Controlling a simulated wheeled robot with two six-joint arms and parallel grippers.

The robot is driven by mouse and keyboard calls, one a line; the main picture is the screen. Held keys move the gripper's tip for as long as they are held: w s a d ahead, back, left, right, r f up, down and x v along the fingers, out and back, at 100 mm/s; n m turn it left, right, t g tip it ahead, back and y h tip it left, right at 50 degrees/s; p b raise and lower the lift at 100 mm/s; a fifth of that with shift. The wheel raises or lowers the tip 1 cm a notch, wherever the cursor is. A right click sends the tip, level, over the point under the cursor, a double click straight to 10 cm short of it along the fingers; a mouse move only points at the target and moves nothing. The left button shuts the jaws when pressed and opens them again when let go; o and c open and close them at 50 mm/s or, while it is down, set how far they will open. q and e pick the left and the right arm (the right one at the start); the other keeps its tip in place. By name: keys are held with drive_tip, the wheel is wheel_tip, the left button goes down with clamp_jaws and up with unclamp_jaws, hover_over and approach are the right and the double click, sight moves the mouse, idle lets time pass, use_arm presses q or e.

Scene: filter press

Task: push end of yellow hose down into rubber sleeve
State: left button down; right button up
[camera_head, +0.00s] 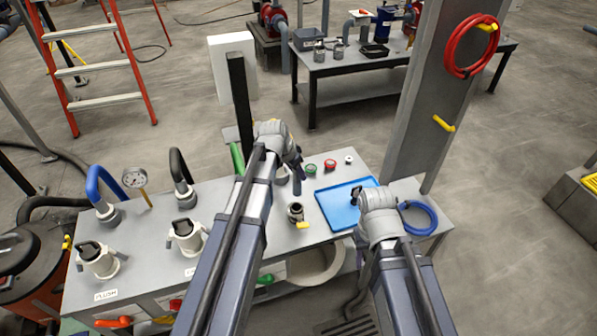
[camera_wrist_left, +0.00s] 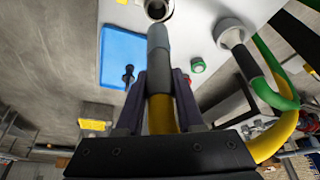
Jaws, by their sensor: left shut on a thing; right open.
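My left gripper (camera_wrist_left: 159,85) is shut on the yellow hose (camera_wrist_left: 161,115), just behind its grey end (camera_wrist_left: 158,48). In the left wrist view the grey end points at the round opening of the sleeve (camera_wrist_left: 157,9). Its tip appears close to the rim, but I cannot tell whether they touch. In the head view the likely sleeve (camera_head: 296,211) stands on the bench by a yellow tag, below my left gripper (camera_head: 297,178). The hose is mostly hidden by my arm there. My right gripper (camera_head: 362,192) is open over the blue tray.
The blue tray (camera_head: 337,212) lies right of the sleeve. Green (camera_head: 311,169) and red (camera_head: 330,164) buttons sit behind it. A green hose (camera_wrist_left: 270,92) rises from a pale collar (camera_wrist_left: 232,33) near my left gripper. A blue hose coil (camera_head: 418,217) lies at the right, by a grey post.

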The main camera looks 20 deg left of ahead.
sight(295, 195)
use_arm(q)
drive_tip(key=shift+s+f+b, duration=0.15)
drive_tip(key=shift+f+b, duration=0.25)
drive_tip(key=shift+f, duration=0.15)
wheel_tip(295, 195, down, 5)
drive_tip(key=b, duration=0.5)
drive_tip(key=shift+a, duration=0.15)
drive_tip(key=shift+f+b, duration=3.05)
drive_tip(key=shift+f, duration=0.05)
drive_tip(key=shift+c, duration=2.2)
unclamp_jaws()
drive_tip(key=shift+r, duration=0.15)
